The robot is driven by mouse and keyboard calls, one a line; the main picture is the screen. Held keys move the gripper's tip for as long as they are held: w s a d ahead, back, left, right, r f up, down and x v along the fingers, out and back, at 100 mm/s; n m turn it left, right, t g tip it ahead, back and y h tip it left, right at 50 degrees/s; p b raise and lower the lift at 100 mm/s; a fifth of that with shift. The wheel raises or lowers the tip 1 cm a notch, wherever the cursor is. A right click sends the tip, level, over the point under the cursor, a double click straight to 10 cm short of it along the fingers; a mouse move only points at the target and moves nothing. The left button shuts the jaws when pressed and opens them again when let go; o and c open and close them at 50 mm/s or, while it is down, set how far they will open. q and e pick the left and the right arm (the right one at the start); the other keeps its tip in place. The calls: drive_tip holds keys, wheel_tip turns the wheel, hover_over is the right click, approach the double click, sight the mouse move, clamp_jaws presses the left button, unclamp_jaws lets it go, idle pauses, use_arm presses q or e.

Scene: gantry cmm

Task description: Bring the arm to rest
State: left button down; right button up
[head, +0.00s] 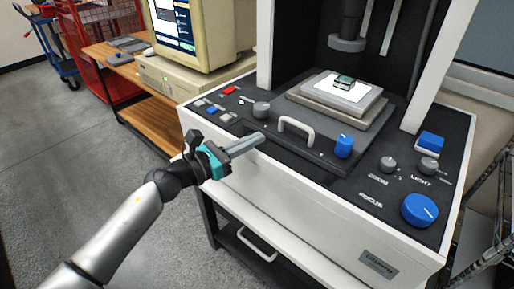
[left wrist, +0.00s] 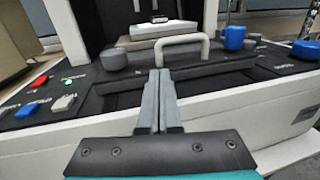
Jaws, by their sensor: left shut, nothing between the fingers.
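My left gripper (head: 262,138) is at the front edge of the measuring machine's control panel (head: 205,120), left of the white handle (head: 297,130). Its fingers are closed together with nothing between them; they also show in the left wrist view (left wrist: 158,75), pointing toward the panel below the white handle (left wrist: 182,42). Whether the fingertips touch the panel, I cannot tell. My right gripper is not in either view.
The panel carries a grey knob (head: 261,109), a blue knob (head: 344,146), a large blue focus knob (head: 419,210) and small buttons. A wooden desk (head: 140,72) with a computer monitor stands behind left. Open floor (head: 70,150) lies left.

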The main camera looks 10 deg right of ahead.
use_arm(q)
drive_tip(key=v, duration=0.9)
drive_tip(key=a+f+n+t+y, duration=0.2)
drive_tip(key=a+f+n+y, duration=0.15)
drive_tip(key=f+n, duration=0.45)
drive_tip(key=w+a+f+n+t+y, duration=0.1)
drive_tip(key=a+f+n+y, duration=0.2)
drive_tip(key=a+f+n, duration=0.35)
drive_tip(key=a+f+n+t+y, duration=0.2)
drive_tip(key=a+f+n+y, duration=0.1)
drive_tip(key=f+n, duration=0.6)
drive_tip(key=s+a+f+n+g+y, duration=0.2)
drive_tip(key=s+a+f+n, duration=0.1)
drive_tip(key=s+f+n, duration=0.3)
drive_tip(key=s+a+f+n+g+y, duration=0.1)
drive_tip(key=s+a+f+n+y, duration=0.2)
drive_tip(key=f, duration=0.6)
drive_tip(key=s+f+n+g, duration=0.3)
drive_tip(key=s+f+n, duration=0.1)
drive_tip(key=s, duration=0.7)
drive_tip(key=s+a+f+n+g+y, duration=0.1)
drive_tip(key=s+f+n+g, duration=0.2)
drive_tip(key=s, duration=0.7)
drive_tip(key=s+f+n+g, duration=0.2)
drive_tip(key=s+f+n, duration=0.4)
drive_tip(key=s, duration=0.5)
drive_tip(key=shift+s+a+f+n+g+y, duration=0.3)
drive_tip(key=shift+a+f+n+g+y, duration=0.05)
drive_tip(key=shift+a+g, duration=0.05)
drive_tip(key=shift+w, duration=0.1)
